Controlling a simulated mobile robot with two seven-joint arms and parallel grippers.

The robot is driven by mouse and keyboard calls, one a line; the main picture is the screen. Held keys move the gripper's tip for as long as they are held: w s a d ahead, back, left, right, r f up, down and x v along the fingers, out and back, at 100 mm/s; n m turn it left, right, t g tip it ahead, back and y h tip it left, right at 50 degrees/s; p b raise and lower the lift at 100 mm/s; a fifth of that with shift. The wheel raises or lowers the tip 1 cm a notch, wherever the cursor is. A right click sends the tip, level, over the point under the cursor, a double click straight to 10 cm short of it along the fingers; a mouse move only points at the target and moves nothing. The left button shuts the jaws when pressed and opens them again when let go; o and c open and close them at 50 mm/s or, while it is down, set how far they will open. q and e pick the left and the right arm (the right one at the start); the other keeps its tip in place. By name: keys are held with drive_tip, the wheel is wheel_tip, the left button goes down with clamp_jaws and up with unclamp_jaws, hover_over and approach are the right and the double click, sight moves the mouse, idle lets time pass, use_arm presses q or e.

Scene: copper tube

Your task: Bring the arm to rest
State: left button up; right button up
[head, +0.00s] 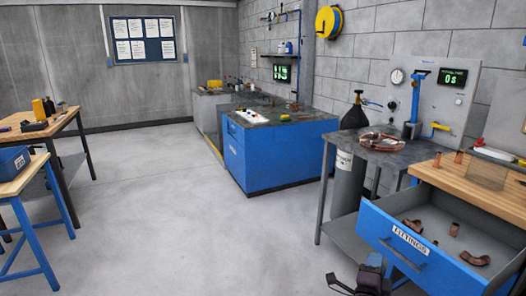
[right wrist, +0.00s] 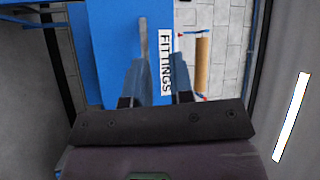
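My right gripper (head: 345,284) is low at the bottom edge of the head view, in front of the blue drawer (head: 375,232) labelled FITTINGS. In the right wrist view its two fingers (right wrist: 160,80) are apart with nothing between them. The drawer front (right wrist: 112,30) and its label (right wrist: 165,65) show beyond the fingers. The drawer's grey handle (head: 403,257) shows in the wrist view ahead of the left-hand finger (right wrist: 143,38); I cannot tell whether they touch. The drawer is pulled open, with several copper fittings (head: 474,259) inside. My left gripper is not in view.
A wooden worktop (head: 480,180) lies above the drawer. A grey table (head: 375,150) with a copper coil (head: 384,141) stands behind it. A blue cabinet (head: 280,150) stands further back. Benches (head: 40,135) stand at the left. The middle floor (head: 170,220) is clear.

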drive_tip(key=a+r+n+t+y, duration=0.3)
drive_tip(key=a+r+n+y, duration=0.25)
drive_tip(key=n, duration=0.25)
drive_tip(key=s+a+f+n+g+y+p, duration=0.1)
drive_tip(key=s+f+n+y+p, duration=0.1)
drive_tip(key=s+n+y, duration=0.5)
use_arm(q)
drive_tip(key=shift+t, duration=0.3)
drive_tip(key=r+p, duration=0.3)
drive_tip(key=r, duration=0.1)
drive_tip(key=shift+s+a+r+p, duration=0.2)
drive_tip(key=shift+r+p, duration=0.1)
drive_tip(key=shift+p, duration=0.1)
use_arm(e)
drive_tip(key=s+f+n+g, duration=0.2)
drive_tip(key=s+f, duration=0.2)
drive_tip(key=s, duration=0.6)
drive_tip(key=s+d+f+n+g+h, duration=0.1)
drive_tip(key=s+f+n+g, duration=0.2)
drive_tip(key=s, duration=0.8)
drive_tip(key=s+f+n+g, duration=0.2)
drive_tip(key=s+f+g, duration=0.1)
drive_tip(key=s, duration=0.8)
drive_tip(key=shift+d+f+h, duration=0.25)
drive_tip(key=shift+f+h, duration=0.1)
drive_tip(key=shift+f, duration=0.45)
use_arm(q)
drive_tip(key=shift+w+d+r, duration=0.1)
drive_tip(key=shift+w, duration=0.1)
